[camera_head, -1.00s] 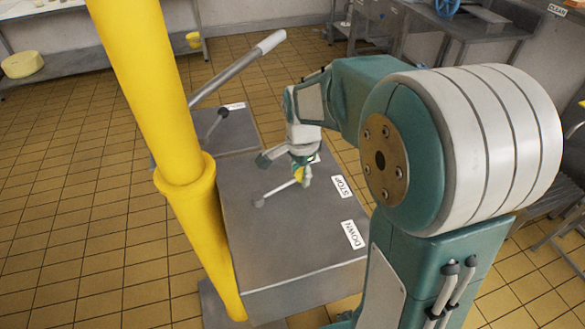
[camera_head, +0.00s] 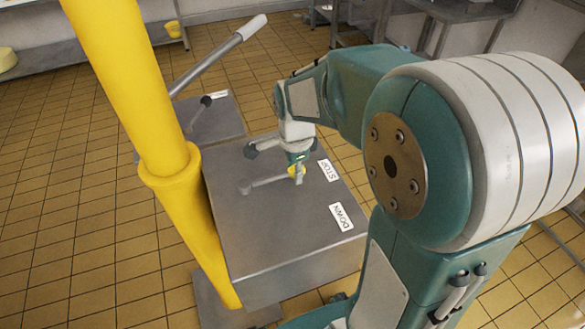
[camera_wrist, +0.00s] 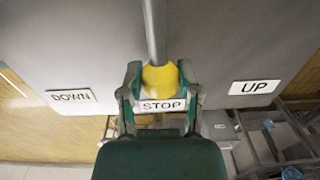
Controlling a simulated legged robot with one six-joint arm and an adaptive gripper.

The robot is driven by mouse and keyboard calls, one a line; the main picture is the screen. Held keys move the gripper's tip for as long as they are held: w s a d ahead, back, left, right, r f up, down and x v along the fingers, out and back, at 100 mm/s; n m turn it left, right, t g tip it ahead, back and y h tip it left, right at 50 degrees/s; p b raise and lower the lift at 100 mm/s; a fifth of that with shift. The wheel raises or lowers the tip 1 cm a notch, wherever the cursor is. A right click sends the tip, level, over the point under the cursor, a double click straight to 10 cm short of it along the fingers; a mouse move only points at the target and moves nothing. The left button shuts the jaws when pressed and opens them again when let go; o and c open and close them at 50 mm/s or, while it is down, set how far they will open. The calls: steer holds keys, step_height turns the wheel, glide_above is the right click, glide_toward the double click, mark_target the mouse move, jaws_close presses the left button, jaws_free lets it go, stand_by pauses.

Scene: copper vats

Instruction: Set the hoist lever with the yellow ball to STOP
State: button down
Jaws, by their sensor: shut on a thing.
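The hoist lever is a grey rod (camera_wrist: 155,30) with a yellow ball (camera_wrist: 160,78) at its end. In the wrist view the rod comes down from the top and the ball sits just above the STOP label (camera_wrist: 162,105), so the lever points at STOP. My gripper (camera_wrist: 158,71) is shut on the yellow ball, one finger on each side. In the head view my gripper (camera_head: 297,166) is low over the grey box, and the ball (camera_head: 298,171) is partly hidden by it. The STOP label (camera_head: 326,170) lies just right of the ball.
The DOWN label (camera_wrist: 71,96) is left and the UP label (camera_wrist: 254,87) right in the wrist view. A thick yellow post (camera_head: 135,100) stands left of the grey box (camera_head: 265,230). A second box (camera_head: 215,125) with a dark-knobbed lever stands behind.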

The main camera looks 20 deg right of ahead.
steer(key=c, duration=0.7)
jaws_free()
steer(key=shift+d, duration=0.1)
steer(key=o, duration=0.4)
steer(key=shift+d, duration=0.15)
steer(key=shift+r, duration=0.15)
step_height(320, 180, up, 12)
steer(key=shift+f, duration=0.2)
steer(key=shift+s, duration=0.15)
